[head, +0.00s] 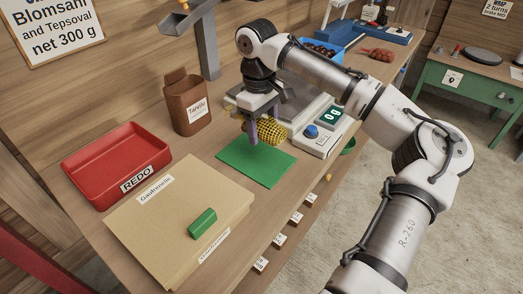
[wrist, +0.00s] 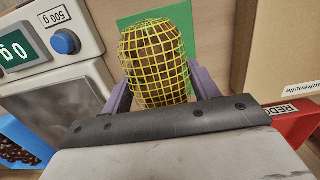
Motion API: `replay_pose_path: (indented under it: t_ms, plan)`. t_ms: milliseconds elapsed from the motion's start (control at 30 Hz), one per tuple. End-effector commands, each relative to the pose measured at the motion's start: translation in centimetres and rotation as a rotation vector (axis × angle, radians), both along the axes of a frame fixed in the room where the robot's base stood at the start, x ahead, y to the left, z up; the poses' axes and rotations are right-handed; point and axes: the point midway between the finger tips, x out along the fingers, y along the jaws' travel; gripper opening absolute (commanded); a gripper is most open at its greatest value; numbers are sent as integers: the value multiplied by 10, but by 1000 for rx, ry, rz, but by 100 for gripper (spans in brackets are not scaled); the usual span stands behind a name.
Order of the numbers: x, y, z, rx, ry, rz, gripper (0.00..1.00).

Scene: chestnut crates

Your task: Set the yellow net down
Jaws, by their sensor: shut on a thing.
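The yellow net (head: 272,131) is a bulging mesh bag with brown chestnuts inside. My gripper (head: 251,138) is shut on it, with purple fingers on either side, over the back part of the green mat (head: 256,162). In the wrist view the net (wrist: 155,62) sits between the fingers, with the green mat (wrist: 184,17) behind it. I cannot tell whether the net touches the mat. The front of the mat is bare.
A scale with a green display (head: 333,115) reading 0 g stands right of the mat. A red REDO tray (head: 112,165), a brown Tannlu bin (head: 187,104) and a cardboard stack (head: 180,220) with a green block (head: 202,222) stand left. A blue crate (head: 325,58) of chestnuts is behind.

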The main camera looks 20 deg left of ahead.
Motion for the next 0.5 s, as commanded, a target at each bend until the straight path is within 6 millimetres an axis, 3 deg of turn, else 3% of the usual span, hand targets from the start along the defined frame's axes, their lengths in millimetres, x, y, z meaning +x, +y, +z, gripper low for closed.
replay_pose_path:
  t_ms: [200, 500]
  plan:
    - [0, 0, -40, -1, 0, 0, 22]
    - [0, 0, -65, -1, 0, -1, 22]
